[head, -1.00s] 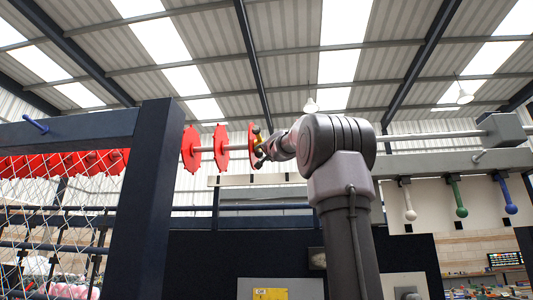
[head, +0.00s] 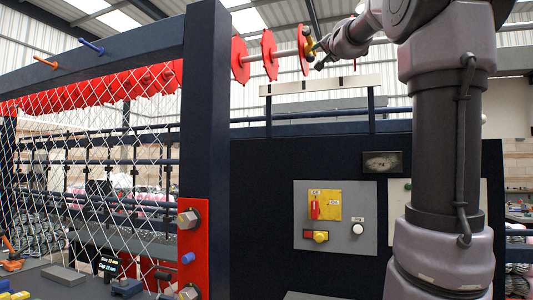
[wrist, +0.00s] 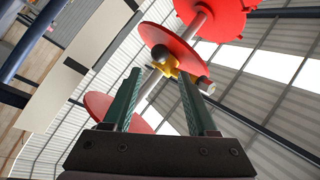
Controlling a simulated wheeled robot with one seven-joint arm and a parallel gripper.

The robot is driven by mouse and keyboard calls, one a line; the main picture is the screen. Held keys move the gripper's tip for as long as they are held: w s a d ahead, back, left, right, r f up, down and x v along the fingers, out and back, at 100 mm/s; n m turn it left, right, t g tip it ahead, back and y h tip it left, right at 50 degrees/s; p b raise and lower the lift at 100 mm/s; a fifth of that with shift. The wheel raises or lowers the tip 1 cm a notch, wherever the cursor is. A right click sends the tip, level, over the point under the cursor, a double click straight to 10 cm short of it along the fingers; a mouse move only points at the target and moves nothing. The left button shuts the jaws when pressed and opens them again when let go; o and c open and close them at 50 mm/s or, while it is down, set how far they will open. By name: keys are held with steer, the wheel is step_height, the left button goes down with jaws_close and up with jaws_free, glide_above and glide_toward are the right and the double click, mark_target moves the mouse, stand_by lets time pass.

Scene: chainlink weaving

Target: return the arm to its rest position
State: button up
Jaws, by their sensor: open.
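My gripper (head: 316,52) is raised at the top of the head view, close beside the rightmost red disc (head: 304,44) on a horizontal shaft. In the wrist view its two green fingers (wrist: 160,82) stand apart. Past the fingertips is a yellow part (wrist: 165,66) with a dark round end, by the shaft and a red disc (wrist: 170,45). I cannot tell whether the fingers touch it. My arm stands at the right of the head view, its upper part cut off by the frame's top edge.
A dark frame post (head: 205,150) and wire mesh (head: 90,150) stand at left. A control panel (head: 335,222) with a red switch (head: 315,209) is on the dark wall. More red discs line up behind the mesh.

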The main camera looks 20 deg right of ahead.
steer(key=s+a+f+n+g+y, duration=0.25)
steer(key=a+f, duration=0.25)
steer(key=f, duration=0.4)
steer(key=s+a+f+n+g+y, duration=0.15)
steer(key=s+a+f, duration=0.3)
steer(key=f, duration=0.45)
steer(key=s+a+f+n+g+y, duration=0.25)
steer(key=a+f, duration=0.35)
steer(key=f, duration=0.3)
steer(key=s+f+g+h, duration=0.1)
steer(key=s+f+g, duration=0.2)
steer(key=s+f, duration=0.5)
steer(key=s+f+g+h, duration=0.1)
steer(key=s+f+g, duration=0.3)
steer(key=s+f, duration=0.4)
step_height(320, 180, down, 7)
steer(key=shift+a+f, duration=0.15)
steer(key=shift+a, duration=0.25)
